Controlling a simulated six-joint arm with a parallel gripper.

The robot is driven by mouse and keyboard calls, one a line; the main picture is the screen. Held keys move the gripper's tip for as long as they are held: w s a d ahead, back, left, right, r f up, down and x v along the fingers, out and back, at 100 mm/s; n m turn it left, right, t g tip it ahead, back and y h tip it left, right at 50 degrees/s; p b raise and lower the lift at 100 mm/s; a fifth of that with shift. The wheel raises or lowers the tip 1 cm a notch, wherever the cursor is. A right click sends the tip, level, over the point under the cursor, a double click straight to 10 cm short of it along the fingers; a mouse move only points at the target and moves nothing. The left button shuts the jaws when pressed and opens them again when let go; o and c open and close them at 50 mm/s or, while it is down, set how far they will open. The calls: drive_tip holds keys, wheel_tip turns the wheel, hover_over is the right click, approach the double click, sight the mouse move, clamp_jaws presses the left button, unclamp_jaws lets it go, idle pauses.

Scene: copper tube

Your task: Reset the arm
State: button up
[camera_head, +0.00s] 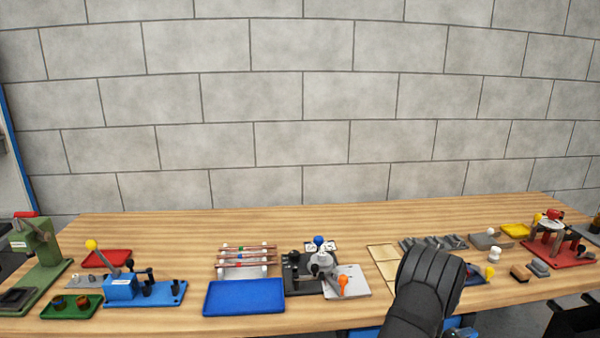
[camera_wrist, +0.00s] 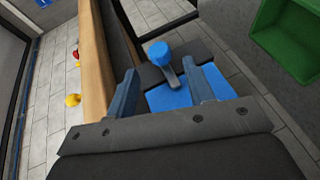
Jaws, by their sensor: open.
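My gripper (camera_wrist: 160,68) shows in the wrist view with its two blue-grey fingers spread apart and nothing between them. Beyond the fingers are a blue knob (camera_wrist: 158,51) and a blue flat part (camera_wrist: 182,95), apart from the fingers as far as I can tell. Copper tubes (camera_head: 262,246) lie across a light rack near the middle of the wooden table (camera_head: 330,222).
A blue tray (camera_head: 243,298) lies in front of the rack. A blue-based lever fixture (camera_head: 122,287) and a green press (camera_head: 38,250) stand left. A clamp fixture (camera_head: 322,262) is right of the rack. A red-based fixture (camera_head: 556,250) stands far right. The table's back strip is clear.

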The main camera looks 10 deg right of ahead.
drive_tip(key=v, duration=1.1)
drive_tip(key=x, duration=1.8)
drive_tip(key=shift+d+f, duration=0.1)
drive_tip(key=shift+d, duration=0.05)
drive_tip(key=h, duration=0.1)
drive_tip(key=n+t+h, duration=0.1)
drive_tip(key=shift+a+h, duration=0.2)
drive_tip(key=shift+h, duration=0.2)
drive_tip(key=v, duration=1.7)
drive_tip(key=s+d+f+m+g+y, duration=0.1)
drive_tip(key=s+d+f+m+g, duration=0.1)
drive_tip(key=s+f+g, duration=0.1)
drive_tip(key=shift+s+d+f+m, duration=0.3)
drive_tip(key=shift+d+f, duration=0.1)
drive_tip(key=shift+f, duration=0.35)
drive_tip(key=shift+w, duration=0.1)
